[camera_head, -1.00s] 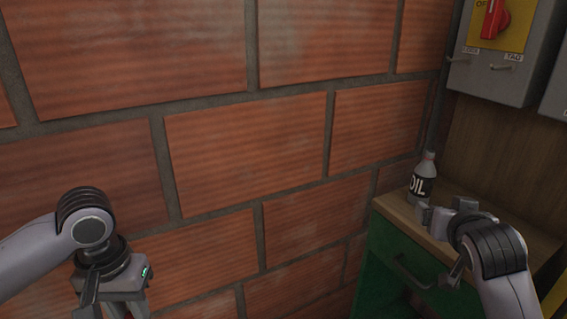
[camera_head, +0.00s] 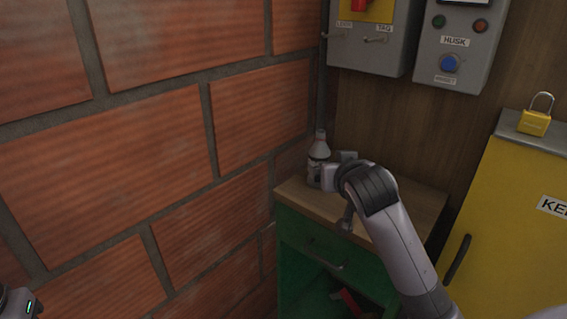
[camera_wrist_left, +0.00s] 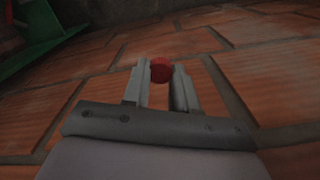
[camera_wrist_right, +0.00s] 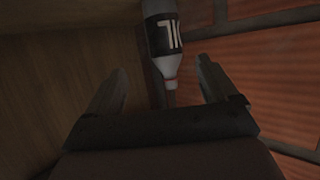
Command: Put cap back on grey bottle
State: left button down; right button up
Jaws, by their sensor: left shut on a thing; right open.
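The grey bottle (camera_head: 317,158) with a dark label stands upright on the wooden top of the green cabinet, by the brick wall. It also shows in the right wrist view (camera_wrist_right: 163,45), between the fingers' directions. My right gripper (camera_head: 338,165) is beside the bottle in the head view; its open fingers (camera_wrist_right: 160,90) show nothing clasped, and I cannot tell whether they touch the bottle. My left gripper (camera_wrist_left: 160,75) is shut on a small round red cap (camera_wrist_left: 161,70), held away from the cabinet, in front of the brick wall. Only a bit of the left arm shows in the head view.
The green cabinet (camera_head: 300,240) has a wooden top (camera_head: 412,205) with free room at right. A yellow cabinet (camera_head: 505,225) with a padlock (camera_head: 534,122) stands at right. Grey control boxes (camera_head: 450,50) hang above. The brick wall bounds the left side.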

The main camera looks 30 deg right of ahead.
aim_at(319, 159)
jog(key=x, duration=0.6)
jog(key=shift+w, duration=0.1)
jog(key=x, duration=0.3)
jog(key=shift+w+a+f, duration=0.15)
jog(key=shift+w+a, duration=0.1)
jog(key=shift+w, duration=0.1)
jog(key=shift+x, duration=0.8)
jog(key=c, duration=1.2)
